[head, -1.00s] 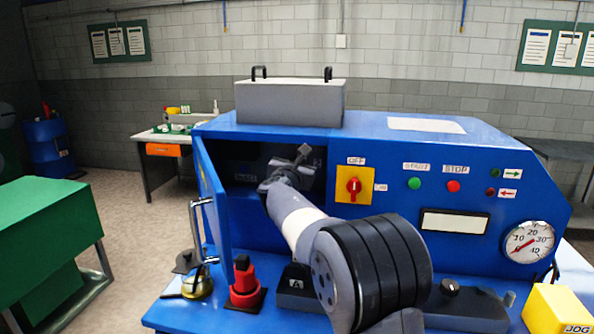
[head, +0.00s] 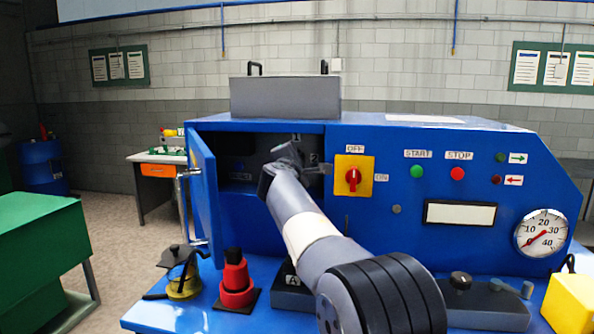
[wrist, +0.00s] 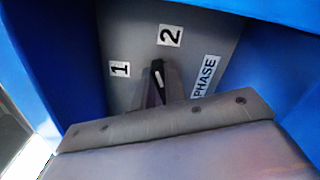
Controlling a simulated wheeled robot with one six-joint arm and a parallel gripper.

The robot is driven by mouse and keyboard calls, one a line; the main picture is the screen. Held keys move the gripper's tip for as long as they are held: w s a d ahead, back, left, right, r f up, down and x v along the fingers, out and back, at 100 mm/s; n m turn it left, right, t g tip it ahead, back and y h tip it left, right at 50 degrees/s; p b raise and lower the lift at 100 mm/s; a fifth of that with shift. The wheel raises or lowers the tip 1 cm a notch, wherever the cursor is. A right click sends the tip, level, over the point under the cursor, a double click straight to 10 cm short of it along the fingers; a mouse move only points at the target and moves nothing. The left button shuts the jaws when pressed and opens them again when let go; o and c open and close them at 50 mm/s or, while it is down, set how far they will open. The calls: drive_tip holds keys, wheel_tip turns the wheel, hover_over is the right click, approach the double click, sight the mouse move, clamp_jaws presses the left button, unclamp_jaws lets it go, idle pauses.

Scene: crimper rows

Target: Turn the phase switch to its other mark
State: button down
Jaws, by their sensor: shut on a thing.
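The phase switch (wrist: 157,73) is a small black knob with a white line, on a grey panel inside the open cabinet. In the wrist view its line points up the picture, between label 1 (wrist: 120,69) and label 2 (wrist: 170,36), and closer to the direction of 2. The PHASE label (wrist: 206,77) is to its right. My gripper (wrist: 160,92) is shut on the knob, with its grey fingers partly hiding the lower part. In the head view my gripper (head: 287,153) reaches into the cabinet opening, and the knob is hidden there.
The cabinet door (head: 203,195) stands open at left of the opening. A yellow OFF/ON switch plate (head: 354,176) is just right of it. A red-and-black piece (head: 236,280) and a yellow-based item (head: 184,283) stand on the blue ledge below. A grey box (head: 285,97) sits on top.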

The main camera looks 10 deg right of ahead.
drive_tip(key=m+b, duration=0.1)
drive_tip(key=m, duration=0.1)
drive_tip(key=m+b, duration=0.2)
drive_tip(key=shift+f+m, duration=0.4)
drive_tip(key=shift+b, duration=0.3)
drive_tip(key=c, duration=1.4)
unclamp_jaws()
drive_tip(key=shift+c, duration=0.2)
drive_tip(key=b+v, duration=0.3)
drive_tip(key=v, duration=0.8)
drive_tip(key=shift+w+d, duration=0.1)
drive_tip(key=shift+w, duration=0.05)
drive_tip(key=p+x, duration=0.3)
drive_tip(key=x, duration=0.7)
drive_tip(key=shift+w+d+r, duration=0.1)
drive_tip(key=shift+w+d, duration=0.05)
drive_tip(key=shift+w, duration=0.15)
drive_tip(key=shift+s, duration=0.1)
